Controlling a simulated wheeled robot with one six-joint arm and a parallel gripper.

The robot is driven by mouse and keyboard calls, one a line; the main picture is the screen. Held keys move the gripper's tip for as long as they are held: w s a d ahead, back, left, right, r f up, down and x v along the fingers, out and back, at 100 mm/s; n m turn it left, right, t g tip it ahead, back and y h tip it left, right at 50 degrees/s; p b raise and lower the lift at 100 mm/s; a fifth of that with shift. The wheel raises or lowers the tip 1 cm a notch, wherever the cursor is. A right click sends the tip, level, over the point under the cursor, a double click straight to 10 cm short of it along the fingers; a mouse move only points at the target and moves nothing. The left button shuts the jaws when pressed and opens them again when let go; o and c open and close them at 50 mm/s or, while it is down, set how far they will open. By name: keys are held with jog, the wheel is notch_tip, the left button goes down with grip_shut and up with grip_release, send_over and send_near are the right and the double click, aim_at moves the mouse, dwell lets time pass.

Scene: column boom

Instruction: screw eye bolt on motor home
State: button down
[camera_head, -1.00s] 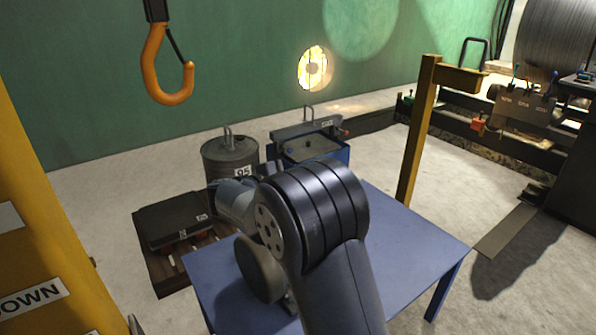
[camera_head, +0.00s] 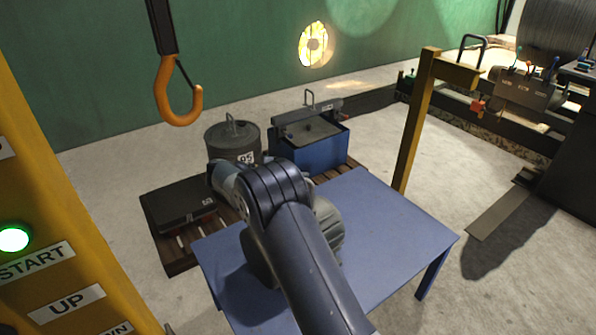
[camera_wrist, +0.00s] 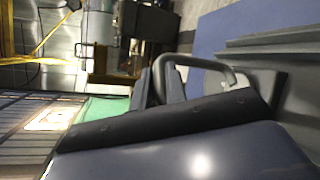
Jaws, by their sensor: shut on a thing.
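A grey ribbed body, likely the motor home (camera_head: 329,226), stands on the blue table (camera_head: 385,235), mostly hidden behind my arm. In the wrist view its ribbed grey side (camera_wrist: 275,45) shows at the right. My gripper (camera_wrist: 168,84) shows in the wrist view as two grey fingers beyond its dark housing. It is shut on a grey bent loop, which looks like the eye bolt (camera_wrist: 222,66). The loop is beside the ribbed body; its shank is hidden, and I cannot tell whether they touch. In the head view my gripper is hidden behind my arm.
An orange hook (camera_head: 178,104) hangs at the upper left. A grey cylinder (camera_head: 232,146), black flat block (camera_head: 180,204) and blue box (camera_head: 310,152) rest on a pallet behind the table. A yellow post (camera_head: 411,125) stands at right. The table's right side is clear.

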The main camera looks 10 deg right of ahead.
jog(key=shift+w+d+r+m+g+p, duration=0.1)
jog(key=shift+r+m+g+p, duration=0.4)
jog(key=shift+p, duration=2.35)
jog(key=shift+r+m+g+p, duration=0.1)
jog(key=shift+m+g+p, duration=0.65)
jog(key=shift+p, duration=2.1)
jog(key=g+p, duration=0.1)
jog(key=p, duration=0.2)
jog(key=g+p, duration=0.1)
jog(key=p, duration=0.3)
jog(key=shift+f+m+y, duration=0.3)
jog(key=shift+m, duration=0.05)
jog(key=c, duration=1.5)
grip_release()
jog(key=shift+f, duration=0.2)
jog(key=shift+o, duration=0.2)
jog(key=shift+r, duration=0.1)
notch_tip(320, 180, up, 8)
jog(key=p, duration=0.6)
jog(key=shift+r, duration=0.15)
jog(key=shift+r+p, duration=0.8)
jog(key=shift+p, duration=0.2)
